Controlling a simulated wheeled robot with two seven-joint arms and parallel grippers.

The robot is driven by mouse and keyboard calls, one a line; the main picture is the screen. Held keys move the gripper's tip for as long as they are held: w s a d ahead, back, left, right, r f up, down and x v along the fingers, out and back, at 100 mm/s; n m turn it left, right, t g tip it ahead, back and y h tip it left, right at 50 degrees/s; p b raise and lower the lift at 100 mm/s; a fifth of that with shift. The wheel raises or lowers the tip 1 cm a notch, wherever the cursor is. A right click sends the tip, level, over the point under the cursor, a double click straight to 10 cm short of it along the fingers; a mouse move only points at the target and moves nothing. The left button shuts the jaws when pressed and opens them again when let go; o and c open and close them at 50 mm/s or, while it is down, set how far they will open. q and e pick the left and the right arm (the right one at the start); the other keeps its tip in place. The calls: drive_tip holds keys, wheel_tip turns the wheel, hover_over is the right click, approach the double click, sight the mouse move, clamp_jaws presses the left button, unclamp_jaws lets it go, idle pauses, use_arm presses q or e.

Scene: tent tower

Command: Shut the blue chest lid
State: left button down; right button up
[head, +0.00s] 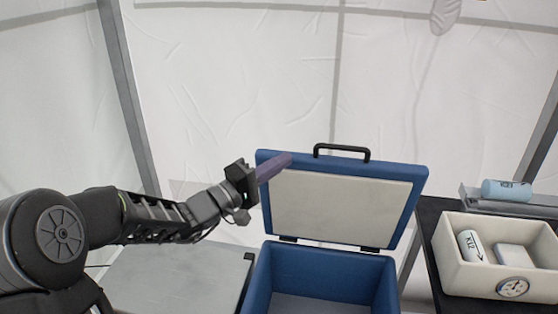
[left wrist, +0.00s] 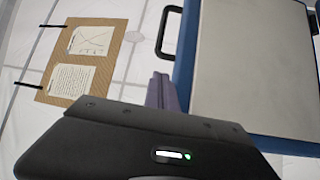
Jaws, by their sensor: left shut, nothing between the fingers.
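The blue chest (head: 325,265) stands open at the bottom middle of the head view, and its inside looks empty where it shows. Its lid (head: 340,207) stands raised and leans back, with a pale inner panel, a blue rim and a black handle (head: 342,151) on the top edge. My left gripper (head: 286,160) is shut and empty, its purple fingers at the lid's upper left corner. In the left wrist view the fingers (left wrist: 166,92) show beside the lid (left wrist: 250,60), near its handle (left wrist: 168,32). I cannot tell whether they touch the lid. My right gripper is not in view.
A cream bin (head: 455,262) with a white bottle, a white block and a gauge stands on a dark table at the right. A blue cylinder (head: 506,190) lies behind it. A grey surface (head: 170,278) is left of the chest. A board with papers (left wrist: 92,62) hangs beyond.

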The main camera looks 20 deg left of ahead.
sight(304, 157)
use_arm(q)
drive_tip(key=p+x, duration=0.2)
drive_tip(key=x, duration=0.4)
drive_tip(key=shift+w+d+r, duration=0.15)
drive_tip(key=shift+w+d, duration=0.05)
drive_tip(key=shift+w, duration=0.1)
drive_tip(key=shift+w+d, duration=0.15)
drive_tip(key=shift+w, duration=0.15)
